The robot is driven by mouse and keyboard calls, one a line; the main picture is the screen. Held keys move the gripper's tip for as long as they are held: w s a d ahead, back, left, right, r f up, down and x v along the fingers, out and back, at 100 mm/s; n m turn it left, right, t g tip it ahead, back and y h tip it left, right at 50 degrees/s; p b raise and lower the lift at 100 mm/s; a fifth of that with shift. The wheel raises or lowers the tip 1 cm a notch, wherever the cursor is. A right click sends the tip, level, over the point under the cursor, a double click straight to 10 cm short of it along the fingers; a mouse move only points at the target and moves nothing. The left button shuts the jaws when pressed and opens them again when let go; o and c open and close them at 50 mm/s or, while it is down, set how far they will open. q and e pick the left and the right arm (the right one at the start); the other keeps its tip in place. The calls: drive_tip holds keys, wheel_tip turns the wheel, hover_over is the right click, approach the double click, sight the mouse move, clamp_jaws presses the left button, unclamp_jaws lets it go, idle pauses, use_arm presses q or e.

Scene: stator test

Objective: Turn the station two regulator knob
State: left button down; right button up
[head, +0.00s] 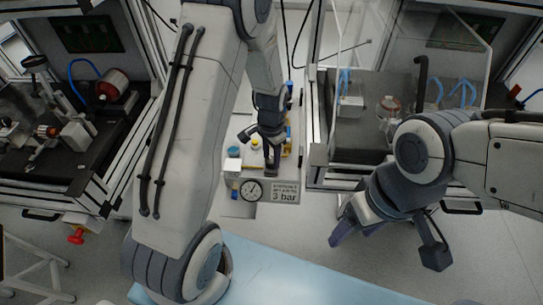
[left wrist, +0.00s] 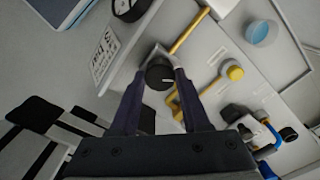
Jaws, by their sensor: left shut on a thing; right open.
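The regulator knob (left wrist: 160,76) is black and round with a pale mark, on a grey fitting joined to a yellow pipe. My left gripper (left wrist: 160,90) has its dark fingers on both sides of the knob and is shut on it. In the head view my left gripper (head: 271,158) points down at the panel and largely hides the knob. A round gauge (head: 252,190) and a sign (head: 284,192) reading "3 bar" are at the panel's front. My right gripper (head: 342,228) is open and empty, low over the floor right of the panel.
A yellow knob (left wrist: 235,73) and a blue cap (left wrist: 262,33) are on the panel beside the pipe. Framed machine cells stand left and right; the left one has a red knob (head: 76,236) on its front. A light blue surface (head: 290,275) lies in front.

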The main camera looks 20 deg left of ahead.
use_arm(q)
drive_tip(key=n+p, duration=0.1)
drive_tip(key=n, duration=0.2)
drive_tip(key=shift+r, duration=0.1)
drive_tip(key=n+p, duration=0.1)
drive_tip(key=n, duration=0.2)
drive_tip(key=shift+n, duration=0.4)
drive_tip(key=n, duration=0.4)
drive_tip(key=shift+p, duration=0.4)
drive_tip(key=shift+n, duration=1.7)
drive_tip(key=shift+c, duration=1.9)
unclamp_jaws()
